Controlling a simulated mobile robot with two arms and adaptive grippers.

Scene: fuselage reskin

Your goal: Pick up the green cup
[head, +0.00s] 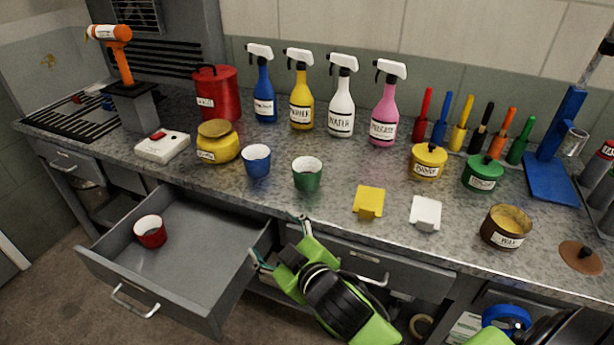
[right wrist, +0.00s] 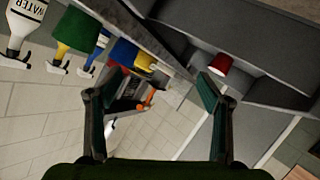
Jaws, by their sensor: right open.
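The green cup (head: 307,174) stands upright on the grey speckled counter, near its front edge. It also shows at the upper left of the right wrist view (right wrist: 77,28), where the scene is upside down. My right gripper (head: 280,240) is open and empty, in front of the counter edge, nearer to me than the cup and apart from it. In the right wrist view its two fingers (right wrist: 155,110) stand wide apart with nothing between them.
A blue cup (head: 257,161) stands just left of the green cup. An open drawer (head: 190,272) with a red cup (head: 150,232) juts out below. Spray bottles (head: 341,100) stand behind. A yellow block (head: 369,201) and a white block (head: 425,214) lie to the right.

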